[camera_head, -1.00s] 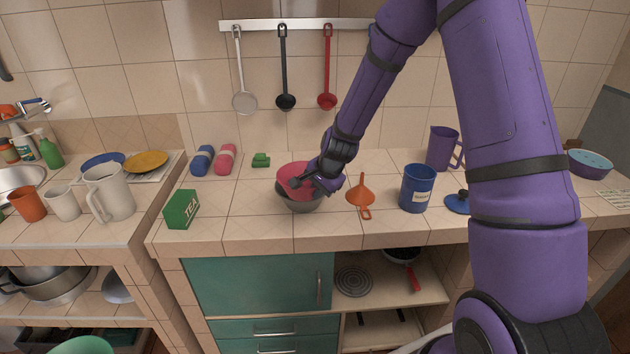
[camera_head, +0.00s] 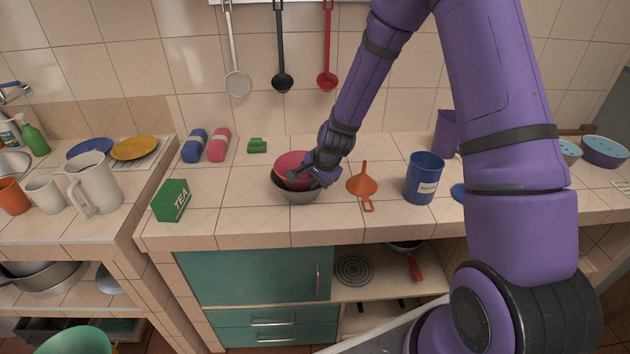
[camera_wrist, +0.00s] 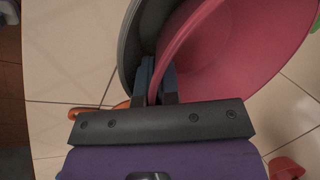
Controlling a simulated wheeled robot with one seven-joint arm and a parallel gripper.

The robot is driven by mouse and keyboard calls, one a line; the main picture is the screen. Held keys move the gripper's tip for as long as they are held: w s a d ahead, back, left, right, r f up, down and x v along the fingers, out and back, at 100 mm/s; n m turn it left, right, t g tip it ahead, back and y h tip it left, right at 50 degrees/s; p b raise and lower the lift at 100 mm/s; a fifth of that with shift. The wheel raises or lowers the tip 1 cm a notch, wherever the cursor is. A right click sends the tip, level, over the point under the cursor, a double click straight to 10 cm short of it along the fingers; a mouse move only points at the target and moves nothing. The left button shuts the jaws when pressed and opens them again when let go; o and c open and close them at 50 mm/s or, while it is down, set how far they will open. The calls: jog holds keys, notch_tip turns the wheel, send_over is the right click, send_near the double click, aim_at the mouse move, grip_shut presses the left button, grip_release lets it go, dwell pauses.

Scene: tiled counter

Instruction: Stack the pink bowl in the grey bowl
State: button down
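The pink bowl (camera_head: 292,167) sits at least partly inside the grey bowl (camera_head: 294,196) on the counter in the head view. The grey bowl's near wall shows below it. My gripper (camera_head: 314,176) is at the right side of the pink bowl. In the wrist view, the two fingers stand on either side of the pink bowl's rim (camera_wrist: 240,45), shut on it. The grey bowl (camera_wrist: 129,50) curves behind and to the left of the fingers. The pink bowl looks tilted relative to the grey one; whether it rests on the grey bowl's bottom is hidden.
A green tea box (camera_head: 171,200) stands to the left. Green, pink and blue items lie behind. Tiles between the tea box and bowls are clear.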

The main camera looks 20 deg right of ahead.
jog(key=shift+f, duration=0.6)
jog(key=c, duration=1.6)
grip_release()
jog(key=shift+c, duration=0.2)
jog(key=shift+r, duration=0.65)
jog(key=v, duration=1.2)
jog(key=s+r+n+h, duration=0.1)
jog(key=s+r+n, duration=0.4)
jog(key=r, duration=0.4)
jog(key=s+r+n, duration=0.2)
jog(key=s+r, duration=0.5)
jog(key=r, duration=0.1)
jog(key=s+d+r+n, duration=0.1)
jog(key=s+r, duration=0.3)
jog(key=s, duration=0.4)
jog(key=s+d+r+n+t+h, duration=0.1)
jog(key=s+r+n, duration=0.2)
jog(key=s, duration=0.5)
jog(key=shift+s+d+r+n, duration=0.2)
jog(key=shift+s+r+n, duration=0.15)
jog(key=shift+n, duration=0.45)
